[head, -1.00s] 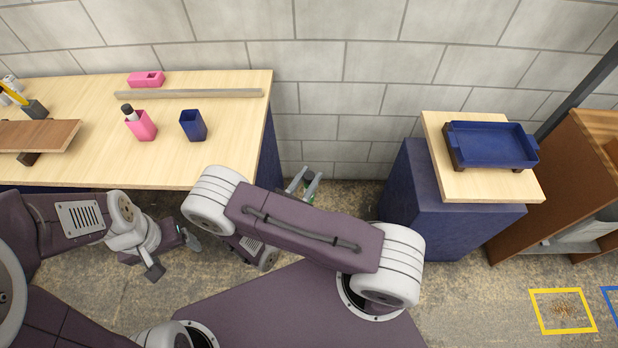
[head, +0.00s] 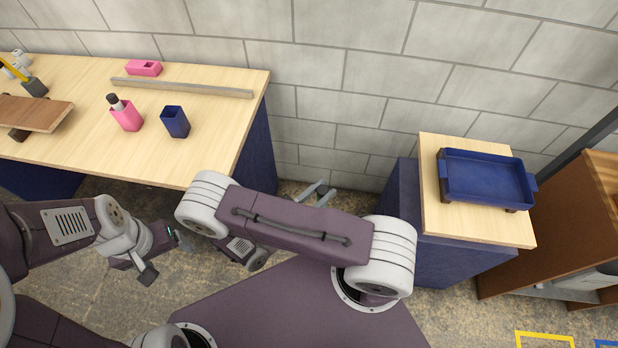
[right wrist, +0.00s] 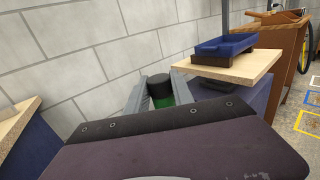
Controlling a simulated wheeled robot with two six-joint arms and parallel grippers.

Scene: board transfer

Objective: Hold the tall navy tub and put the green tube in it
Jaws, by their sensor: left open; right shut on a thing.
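The tall navy tub (head: 175,123) stands upright on the wooden table in the head view, right of a pink tub. My left gripper (head: 180,238) is open, in front of and below the table's front edge, apart from the tub. My right gripper (head: 320,193) is partly hidden behind my own arm, right of the table. In the right wrist view its fingers are shut on the green tube (right wrist: 163,102), which has a black cap. The tube's lower part is hidden by my wrist, and it cannot be made out in the head view.
The pink tub (head: 126,116) holds a dark-capped tube. A metal bar (head: 181,87) and pink block (head: 144,68) lie behind the tubs. A wooden board (head: 30,113) is at left. A blue tray (head: 486,180) sits on the right stand, across a floor gap.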

